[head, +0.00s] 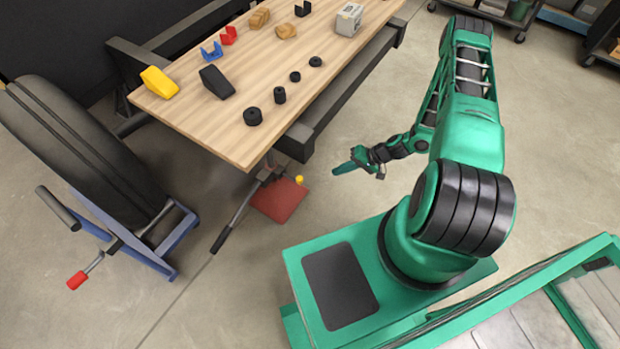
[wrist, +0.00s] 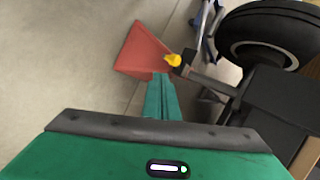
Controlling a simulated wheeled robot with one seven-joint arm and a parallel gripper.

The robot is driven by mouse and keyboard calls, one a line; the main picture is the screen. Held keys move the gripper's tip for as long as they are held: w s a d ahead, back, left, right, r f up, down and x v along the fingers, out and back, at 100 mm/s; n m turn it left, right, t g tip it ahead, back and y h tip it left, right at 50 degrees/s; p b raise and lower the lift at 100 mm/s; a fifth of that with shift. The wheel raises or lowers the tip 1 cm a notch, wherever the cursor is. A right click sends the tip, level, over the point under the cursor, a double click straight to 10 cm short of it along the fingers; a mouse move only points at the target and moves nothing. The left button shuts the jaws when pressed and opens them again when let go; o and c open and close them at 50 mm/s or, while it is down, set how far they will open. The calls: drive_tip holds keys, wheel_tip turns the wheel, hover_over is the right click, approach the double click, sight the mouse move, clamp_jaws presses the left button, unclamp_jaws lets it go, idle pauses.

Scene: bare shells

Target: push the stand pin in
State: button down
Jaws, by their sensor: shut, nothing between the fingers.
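A small yellow knob, which looks like the stand pin (head: 299,180), sticks up at the corner of a red plate (head: 283,202) low beside the table's near end. In the wrist view the yellow pin (wrist: 173,60) lies at the edge of the red plate (wrist: 143,50), against a dark block. How deep the pin sits cannot be told. My gripper (head: 340,170) is shut and empty, its green fingers pointing left toward the pin with a gap between. In the wrist view my gripper (wrist: 160,78) shows just below the pin.
A wooden table (head: 190,115) with several small parts stands above and behind the plate. A dark bar with a black grip (head: 222,238) slants down beside the plate. A tyre (head: 75,145) on a blue stand (head: 150,262) is at left. Floor right of the plate is clear.

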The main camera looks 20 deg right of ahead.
idle(0.3)
drive_tip(key=a+r+x, duration=0.1)
drive_tip(key=x, duration=1.2)
drive_tip(key=shift+w+a+r, duration=0.3)
drive_tip(key=shift+w+r, duration=0.05)
drive_tip(key=shift+r, duration=0.05)
drive_tip(key=shift+w+a+r, duration=0.1)
drive_tip(key=shift+w+a, duration=0.65)
drive_tip(key=shift+w, duration=0.35)
drive_tip(key=shift+w+a, duration=0.8)
drive_tip(key=shift+w, duration=0.25)
